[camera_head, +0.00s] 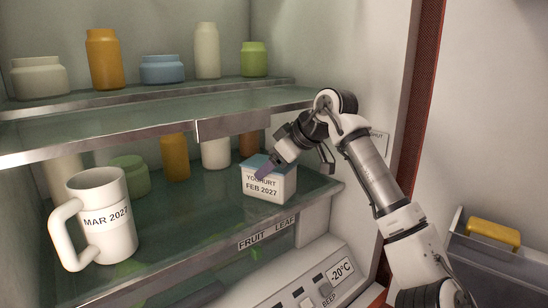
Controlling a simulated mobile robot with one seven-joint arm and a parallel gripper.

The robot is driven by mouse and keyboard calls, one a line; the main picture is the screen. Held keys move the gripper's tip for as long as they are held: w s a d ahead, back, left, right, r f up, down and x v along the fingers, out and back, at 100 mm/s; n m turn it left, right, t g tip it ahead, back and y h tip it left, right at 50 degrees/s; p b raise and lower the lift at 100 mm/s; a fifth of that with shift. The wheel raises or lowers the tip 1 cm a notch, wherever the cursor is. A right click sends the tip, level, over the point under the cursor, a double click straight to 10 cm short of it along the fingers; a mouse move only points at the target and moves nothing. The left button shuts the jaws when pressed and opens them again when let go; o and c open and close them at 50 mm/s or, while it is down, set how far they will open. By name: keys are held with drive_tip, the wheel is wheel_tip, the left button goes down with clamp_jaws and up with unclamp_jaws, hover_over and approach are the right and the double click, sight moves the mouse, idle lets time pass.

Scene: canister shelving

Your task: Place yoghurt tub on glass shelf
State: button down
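The yoghurt tub (283,187) is a white, box-like tub with a blue lid, labelled "YOGHURT FEB 2027". It is upright at the right front of the lower glass shelf (205,215). I cannot tell whether its base touches the glass. The other finger is not clearly visible, so whether the gripper is closed on the tub cannot be told.
A white mug (110,240) stands at the shelf's left front. Several jars, including an orange one (175,157), stand behind. The upper shelf (160,107) hangs over the tub area. Open glass lies between mug and tub. A control panel (310,285) is below.

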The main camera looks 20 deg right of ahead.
drive_tip(key=shift+f, duration=0.1)
drive_tip(key=shift+c, duration=0.9)
unclamp_jaws()
drive_tip(key=shift+s+d+b, duration=0.1)
drive_tip(key=shift+s+b, duration=0.05)
drive_tip(key=shift+b, duration=0.15)
drive_tip(key=b+v, duration=0.2)
drive_tip(key=shift+s+d+r, duration=0.1)
drive_tip(key=shift+s+r, duration=0.05)
drive_tip(key=shift+r, duration=0.1)
drive_tip(key=s+d+b, duration=0.4)
drive_tip(key=s+d, duration=0.2)
drive_tip(key=s, duration=0.4)
drive_tip(key=shift+d+r, duration=0.2)
drive_tip(key=shift+r, duration=0.05)
drive_tip(key=shift+s, duration=0.1)
